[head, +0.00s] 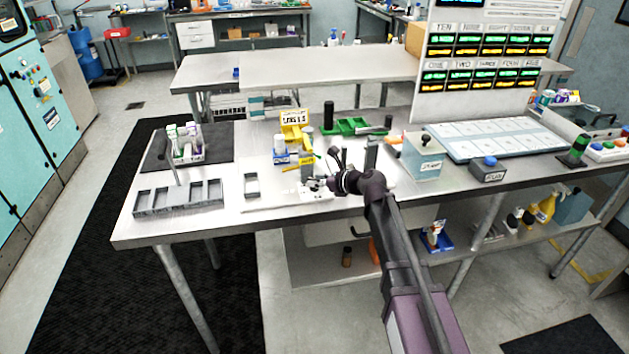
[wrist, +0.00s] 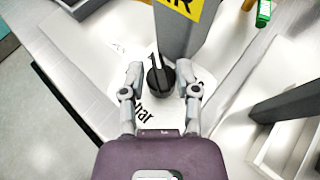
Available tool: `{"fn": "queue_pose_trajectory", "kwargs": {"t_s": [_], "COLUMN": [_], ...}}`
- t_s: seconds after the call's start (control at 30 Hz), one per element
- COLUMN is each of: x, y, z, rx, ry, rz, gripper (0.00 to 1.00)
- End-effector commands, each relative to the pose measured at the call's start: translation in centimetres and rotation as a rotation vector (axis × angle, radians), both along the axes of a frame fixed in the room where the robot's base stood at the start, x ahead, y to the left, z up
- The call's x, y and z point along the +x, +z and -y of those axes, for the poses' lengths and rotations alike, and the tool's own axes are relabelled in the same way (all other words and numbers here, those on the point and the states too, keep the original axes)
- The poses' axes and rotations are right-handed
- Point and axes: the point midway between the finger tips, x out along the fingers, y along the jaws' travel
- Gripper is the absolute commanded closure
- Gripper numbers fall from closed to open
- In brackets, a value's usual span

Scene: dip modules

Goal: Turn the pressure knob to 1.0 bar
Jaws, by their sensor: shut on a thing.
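The pressure knob (wrist: 160,82) is a small black knob with a pale pointer line, which points up the picture in the wrist view. It sits on a white dial plate (wrist: 192,104) with black lettering, of which "bar" can be read. My gripper (wrist: 159,73) has one finger on each side of the knob and is shut on it. In the head view my gripper (head: 322,184) is low over the front middle of the bench, and the knob cannot be made out there. The dial's numbers are mostly hidden by my fingers and wrist.
A grey post (wrist: 183,30) with a yellow label rises just beyond the knob. A grey divided tray (head: 178,198) lies at the bench's left front.

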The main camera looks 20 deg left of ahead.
Motion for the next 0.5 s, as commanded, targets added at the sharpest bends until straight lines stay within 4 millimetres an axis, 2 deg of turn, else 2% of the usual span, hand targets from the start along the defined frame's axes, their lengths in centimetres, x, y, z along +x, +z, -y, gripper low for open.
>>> {"fn": "queue_pose_trajectory", "kwargs": {"t_s": [0.5], "x": [0.06], "y": [-0.09], "z": [-0.1], "rx": [-0.002], "ry": [0.204], "rz": [-0.003], "gripper": [1.0]}}
